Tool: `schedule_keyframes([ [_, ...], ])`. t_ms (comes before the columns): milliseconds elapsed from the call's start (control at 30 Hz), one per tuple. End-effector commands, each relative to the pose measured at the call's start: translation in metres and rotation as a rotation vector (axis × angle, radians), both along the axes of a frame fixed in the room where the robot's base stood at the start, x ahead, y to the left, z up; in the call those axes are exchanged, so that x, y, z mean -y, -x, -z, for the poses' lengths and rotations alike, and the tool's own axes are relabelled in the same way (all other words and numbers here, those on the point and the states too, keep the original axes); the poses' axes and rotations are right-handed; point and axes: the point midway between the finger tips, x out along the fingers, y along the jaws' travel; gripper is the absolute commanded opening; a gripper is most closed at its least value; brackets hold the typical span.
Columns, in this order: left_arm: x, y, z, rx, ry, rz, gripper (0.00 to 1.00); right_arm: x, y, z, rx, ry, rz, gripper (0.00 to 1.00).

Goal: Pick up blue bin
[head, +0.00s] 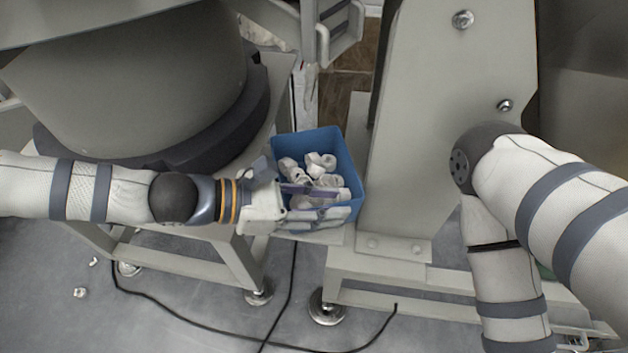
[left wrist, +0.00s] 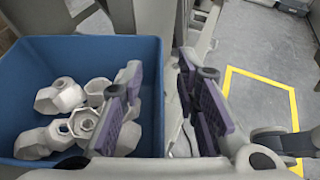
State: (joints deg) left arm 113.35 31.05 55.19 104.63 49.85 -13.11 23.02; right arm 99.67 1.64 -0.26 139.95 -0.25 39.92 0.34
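The blue bin (head: 308,144) stands upright on a light grey ledge in the middle of the head view, holding several white caps (head: 317,166). In the left wrist view the bin (left wrist: 85,50) fills the left half, with white caps (left wrist: 60,95) inside. My left gripper (head: 335,203) is at the bin's near side in the head view. In the left wrist view its purple-padded fingers (left wrist: 160,78) are apart, one inside the bin and one outside, with the bin's side wall between them. The wall looks clear of the outer finger. My right gripper is out of view.
A large grey round machine (head: 130,90) stands left of the bin. A tall grey machine frame (head: 425,120) rises close on its right. Below, a black cable (head: 200,330) and small white pieces (head: 80,292) lie on the grey floor.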

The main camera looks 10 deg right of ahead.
Motion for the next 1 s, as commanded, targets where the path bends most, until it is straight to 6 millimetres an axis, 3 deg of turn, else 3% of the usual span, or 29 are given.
schedule_keyframes([
  [100, 0.0117, -0.0007, 0.0045, 0.0, 0.001, 0.0, 0.29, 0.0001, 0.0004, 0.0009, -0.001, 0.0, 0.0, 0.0],
  [300, 0.0125, -0.0013, 0.0042, 0.001, 0.001, -0.001, 0.29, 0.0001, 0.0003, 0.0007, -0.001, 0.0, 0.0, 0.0],
  [433, 0.0124, -0.0012, 0.0042, 0.001, 0.001, -0.001, 0.02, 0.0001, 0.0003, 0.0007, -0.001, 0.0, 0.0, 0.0],
  [467, 0.0123, -0.0012, 0.0042, 0.001, 0.001, -0.001, 0.0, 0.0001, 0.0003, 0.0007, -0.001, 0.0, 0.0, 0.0],
  [1000, 0.0122, -0.0008, -0.0007, -0.002, 0.001, -0.001, 0.0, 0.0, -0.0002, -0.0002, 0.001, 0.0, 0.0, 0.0],
])
